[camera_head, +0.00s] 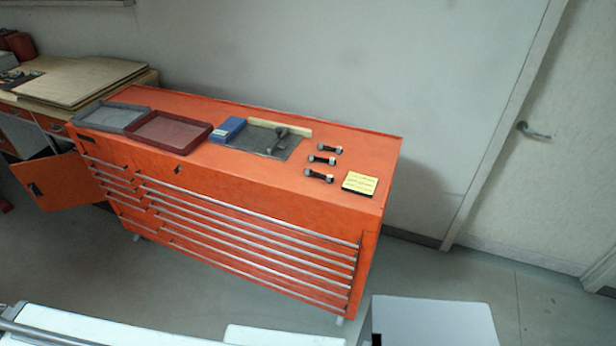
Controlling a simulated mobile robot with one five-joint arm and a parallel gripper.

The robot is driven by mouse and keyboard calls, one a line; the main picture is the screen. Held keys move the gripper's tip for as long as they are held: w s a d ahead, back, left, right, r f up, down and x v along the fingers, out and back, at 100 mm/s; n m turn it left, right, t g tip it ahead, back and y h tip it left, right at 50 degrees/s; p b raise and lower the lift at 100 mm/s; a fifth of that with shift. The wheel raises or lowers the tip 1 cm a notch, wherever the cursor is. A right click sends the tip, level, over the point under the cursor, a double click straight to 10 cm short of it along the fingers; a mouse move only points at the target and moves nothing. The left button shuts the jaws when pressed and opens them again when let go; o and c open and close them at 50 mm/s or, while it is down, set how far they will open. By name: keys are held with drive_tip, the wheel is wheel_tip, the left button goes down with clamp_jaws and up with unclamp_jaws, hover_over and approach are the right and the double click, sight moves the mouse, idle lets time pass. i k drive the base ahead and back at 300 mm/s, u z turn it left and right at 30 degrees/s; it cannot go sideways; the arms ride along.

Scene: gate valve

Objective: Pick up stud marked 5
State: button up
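Three dark studs with light grey nuts at their ends lie in a column on the right part of the orange tool cabinet's top (240,167). They are the back stud (330,149), the middle stud (321,160) and the front stud (318,175). Their markings are too small to read, so I cannot tell which one is marked 5. My gripper is not in view.
A yellow note (360,183) lies right of the studs. Left of them are a grey mat (247,138) with a dark tool, a blue box (228,130), a red tray (168,132) and a grey tray (112,117). A cabinet door (55,181) hangs open at left.

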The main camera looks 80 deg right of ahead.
sight(308, 172)
drive_tip(key=z, duration=0.5)
drive_tip(key=i, duration=1)
drive_tip(key=z, duration=0.65)
drive_tip(key=k, duration=0.75)
drive_tip(key=z, duration=0.25)
drive_tip(key=i, duration=0.75)
